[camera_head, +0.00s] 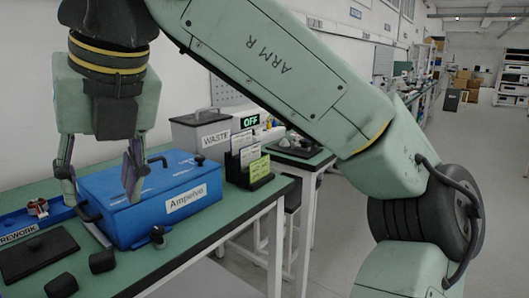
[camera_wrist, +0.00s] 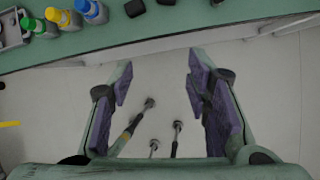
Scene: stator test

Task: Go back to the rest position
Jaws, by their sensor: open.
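My gripper (camera_head: 100,180) is open and empty, at the end of my raised arm.
The green table (camera_head: 185,255) holds a blue REWORK tray (camera_head: 52,218) with a small red part, a black plate (camera_head: 38,255), dark knobs, a WASTE bin (camera_head: 200,135) and a card holder (camera_head: 248,165). Bottles (camera_wrist: 62,17) stand at the table edge. Open floor lies at right.

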